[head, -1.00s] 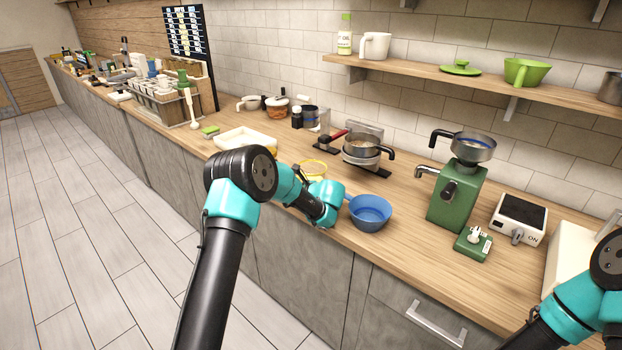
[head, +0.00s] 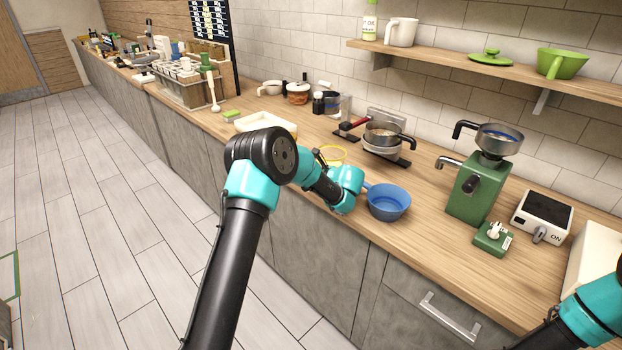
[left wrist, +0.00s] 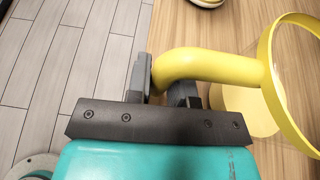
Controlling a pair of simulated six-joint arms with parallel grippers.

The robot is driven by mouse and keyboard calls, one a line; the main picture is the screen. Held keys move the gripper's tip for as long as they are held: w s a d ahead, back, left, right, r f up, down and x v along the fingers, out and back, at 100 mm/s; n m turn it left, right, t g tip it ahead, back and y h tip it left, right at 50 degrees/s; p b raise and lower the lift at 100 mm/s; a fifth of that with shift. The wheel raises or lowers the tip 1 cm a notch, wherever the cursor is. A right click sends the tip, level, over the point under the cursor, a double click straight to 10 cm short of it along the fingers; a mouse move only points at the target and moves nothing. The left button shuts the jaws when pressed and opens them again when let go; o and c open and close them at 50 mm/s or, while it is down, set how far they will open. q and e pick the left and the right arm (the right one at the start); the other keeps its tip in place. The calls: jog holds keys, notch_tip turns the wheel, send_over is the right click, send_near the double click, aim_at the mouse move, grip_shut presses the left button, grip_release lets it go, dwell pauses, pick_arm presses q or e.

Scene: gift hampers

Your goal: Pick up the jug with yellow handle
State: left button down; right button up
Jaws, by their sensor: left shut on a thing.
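The jug shows in the left wrist view as a yellow rim (left wrist: 272,85) with a yellow base (left wrist: 238,108) below it; its walls look clear. Its thick yellow handle (left wrist: 205,65) runs left from the rim and sits between the fingers of my left gripper (left wrist: 163,80), which is shut on it. In the head view, only the yellow rim (head: 333,148) shows, just behind my left wrist, which hides the left gripper and most of the jug. I cannot tell whether the jug's base touches the counter. My right gripper is out of view; only my right arm shows, lower right.
A blue pan (head: 388,204) stands close to the right of my left wrist. A white and yellow tray (head: 262,122) lies behind on the left. A pot on a small stand (head: 383,135) and a green grinder (head: 468,188) stand farther right. The counter drops off at its front.

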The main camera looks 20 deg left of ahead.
pick_arm(q)
jog(key=shift+r, duration=1.3)
jog(key=shift+s+r, duration=0.1)
jog(key=shift+r, duration=0.15)
jog(key=s+d, duration=0.3)
jog(key=s, duration=0.4)
jog(key=s+d+r, duration=0.1)
jog(key=s+d, duration=0.2)
jog(key=s, duration=0.4)
jog(key=shift+d+r, duration=0.15)
jog(key=shift+d, duration=0.25)
jog(key=shift+s, duration=0.1)
